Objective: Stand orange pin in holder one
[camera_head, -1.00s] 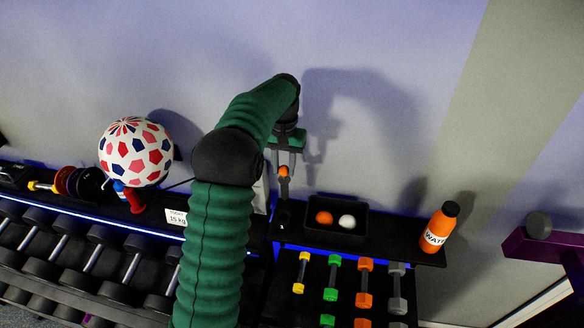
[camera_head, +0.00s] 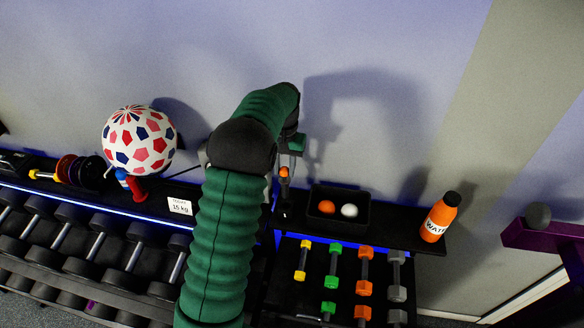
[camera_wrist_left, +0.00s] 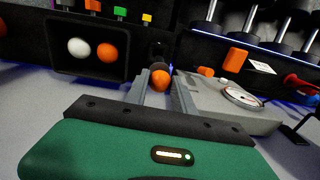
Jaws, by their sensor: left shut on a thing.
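My left gripper (camera_head: 286,158) is shut on the orange pin (camera_head: 284,172), high over the back shelf. The pin's orange end hangs below the fingers. In the left wrist view the pin (camera_wrist_left: 160,80) shows as a round orange end between the two grey fingers. A small dark holder (camera_head: 284,212) stands on the shelf below the pin, left of the ball tray. In the wrist view the holder (camera_wrist_left: 158,50) lies just beyond the pin. I cannot tell whether the pin touches it. My right gripper is not in view.
A black tray (camera_head: 338,221) with an orange and a white ball stands right of the holder. A water bottle (camera_head: 440,217) is farther right. A grey scale with a dial (camera_wrist_left: 240,98) is beside the pin in the wrist view. Coloured dumbbells (camera_head: 333,268) lie in front.

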